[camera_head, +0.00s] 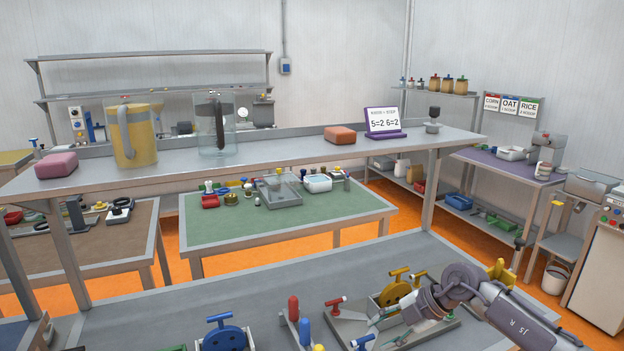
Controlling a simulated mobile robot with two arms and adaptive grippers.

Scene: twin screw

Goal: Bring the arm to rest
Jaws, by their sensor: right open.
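My right arm (515,318) comes in from the lower right and bends down to the left. My right gripper (382,331) is open, low over a grey base plate (440,333) on the near bench. A red-handled T-shaped part (335,304) and a blue-handled T-shaped part (363,341) are to the left of its fingers. A yellow wheel-like part (396,289) stands just behind the gripper. I see nothing held between the fingers, though I cannot tell whether they touch the parts beside them. My left gripper is not in view.
A blue wheel-like part (222,336) and upright red (293,308) and blue (304,330) handles stand to the left. A raised shelf (270,155) carrying pitchers crosses behind the bench. The bench's grey top (290,270) is clear toward the back.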

